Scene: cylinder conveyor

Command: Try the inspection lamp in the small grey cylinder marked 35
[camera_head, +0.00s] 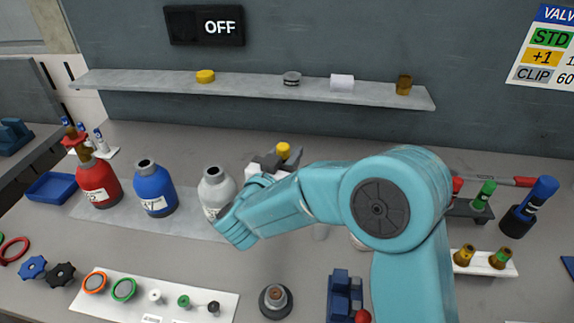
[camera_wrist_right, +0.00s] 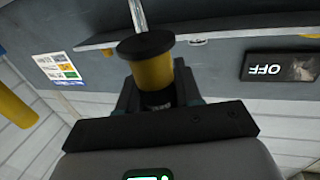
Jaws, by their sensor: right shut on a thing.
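A light grey cylinder (camera_head: 213,183) with an open dark neck stands on the bench, right of the blue cylinder; my right arm hides part of it, and its number cannot be read. My right gripper (camera_head: 271,163) is behind that cylinder and to its right, shut on a yellow-bodied lamp (camera_head: 283,149). In the right wrist view the lamp (camera_wrist_right: 154,73) sits between the dark fingers, with a black collar and a thin clear rod pointing away from the gripper. The lamp is apart from the cylinder. My left gripper is not in view.
A red cylinder (camera_head: 98,183) and a blue cylinder (camera_head: 153,188) stand to the left. A shelf (camera_head: 250,87) with small parts runs along the wall under an OFF sign (camera_head: 205,26). A white board (camera_head: 135,310) with rings and plugs lies in front. Racks with tools stand right.

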